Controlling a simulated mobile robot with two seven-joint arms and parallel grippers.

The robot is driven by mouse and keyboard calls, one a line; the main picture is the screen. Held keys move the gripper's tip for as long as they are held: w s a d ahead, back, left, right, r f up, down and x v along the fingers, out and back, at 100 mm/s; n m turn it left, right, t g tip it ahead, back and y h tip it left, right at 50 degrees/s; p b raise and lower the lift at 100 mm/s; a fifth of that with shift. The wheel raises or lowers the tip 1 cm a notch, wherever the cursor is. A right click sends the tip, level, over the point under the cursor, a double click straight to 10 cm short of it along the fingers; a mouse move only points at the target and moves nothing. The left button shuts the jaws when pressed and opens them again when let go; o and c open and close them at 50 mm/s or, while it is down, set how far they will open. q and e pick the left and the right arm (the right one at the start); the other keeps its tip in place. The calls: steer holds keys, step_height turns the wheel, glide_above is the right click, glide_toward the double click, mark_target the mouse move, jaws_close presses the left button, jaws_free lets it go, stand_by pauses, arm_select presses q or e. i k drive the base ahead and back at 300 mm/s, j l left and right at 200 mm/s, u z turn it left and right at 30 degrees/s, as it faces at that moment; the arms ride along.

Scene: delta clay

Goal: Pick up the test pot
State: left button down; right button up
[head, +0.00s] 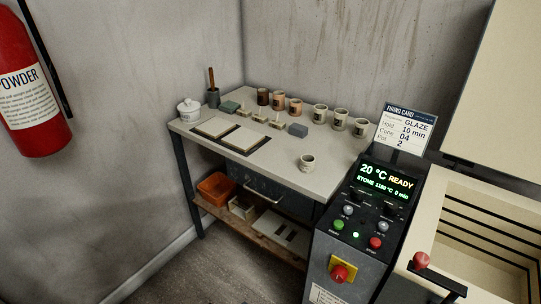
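A small pale pot (307,163) stands upright and alone near the front right of the worktable (277,182). A row of pots stands along the back: a dark brown one (263,97), two tan-brown ones, the nearer here (295,106), and three pale ones with dark marks, one at the middle (340,119). The marks are too small to read, so I cannot tell which is the test pot. Neither of my grippers is in view.
A kiln control box (367,214) reads 20 °C READY, beside the open kiln (483,235). A firing card (405,129) shows "Pot 2". A lidded white jar (189,110), two flat boards and small blocks occupy the table's left. A fire extinguisher (30,85) hangs left.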

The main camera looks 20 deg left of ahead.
mark_target(308, 164)
steer(key=i+j+u, duration=0.1)
steer(key=u, duration=0.35)
steer(key=i+j+u, duration=0.15)
steer(key=u, duration=0.25)
steer(key=i+j+u, duration=0.15)
steer(key=u, duration=0.3)
steer(key=i+u, duration=0.8)
steer(key=i, duration=0.15)
steer(key=i+z, duration=0.15)
steer(key=z, duration=0.25)
steer(key=i+j+z, duration=0.15)
steer(key=z, duration=0.25)
